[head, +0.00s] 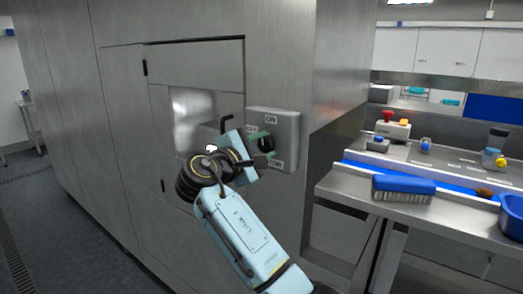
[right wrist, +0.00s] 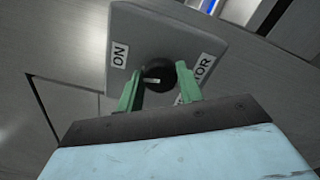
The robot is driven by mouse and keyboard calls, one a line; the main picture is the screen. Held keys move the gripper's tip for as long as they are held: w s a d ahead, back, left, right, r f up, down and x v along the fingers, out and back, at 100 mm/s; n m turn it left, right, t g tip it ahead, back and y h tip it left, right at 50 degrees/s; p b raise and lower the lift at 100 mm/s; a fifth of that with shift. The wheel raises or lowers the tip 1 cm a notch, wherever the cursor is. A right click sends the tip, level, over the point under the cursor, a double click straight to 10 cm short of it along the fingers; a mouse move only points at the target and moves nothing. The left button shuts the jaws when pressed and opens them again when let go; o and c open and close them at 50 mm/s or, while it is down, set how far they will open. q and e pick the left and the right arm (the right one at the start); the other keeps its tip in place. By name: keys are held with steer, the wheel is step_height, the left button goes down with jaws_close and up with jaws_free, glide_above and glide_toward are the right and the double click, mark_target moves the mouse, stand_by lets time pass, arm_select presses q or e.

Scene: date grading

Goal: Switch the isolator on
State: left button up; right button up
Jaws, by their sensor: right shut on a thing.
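The isolator is a grey box (head: 288,122) on the steel cabinet wall, with an ON label above and another label, partly hidden, below. Its black rotary knob (head: 266,144) is at the box's middle. In the right wrist view the knob (right wrist: 160,72) carries a short white mark lying roughly sideways in the picture; the ON label (right wrist: 120,55) is to its left. My right gripper (head: 260,143) is at the box, its green fingers on both sides of the knob and shut on it. The fingers and gripper body hide part of the lower label. My left gripper is out of view.
At right, a steel bench (head: 345,186) holds a blue brush (head: 403,189) and a blue tub (head: 512,214). Open floor lies at far left.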

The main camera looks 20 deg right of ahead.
steer(key=shift+f+m+b, duration=0.1)
steer(key=shift+m+b, duration=0.4)
steer(key=shift+m, duration=0.7)
steer(key=o, duration=1)
steer(key=b+v, duration=0.1)
steer(key=v, duration=0.6)
steer(key=shift+s+a, duration=0.2)
steer(key=shift+a, duration=0.05)
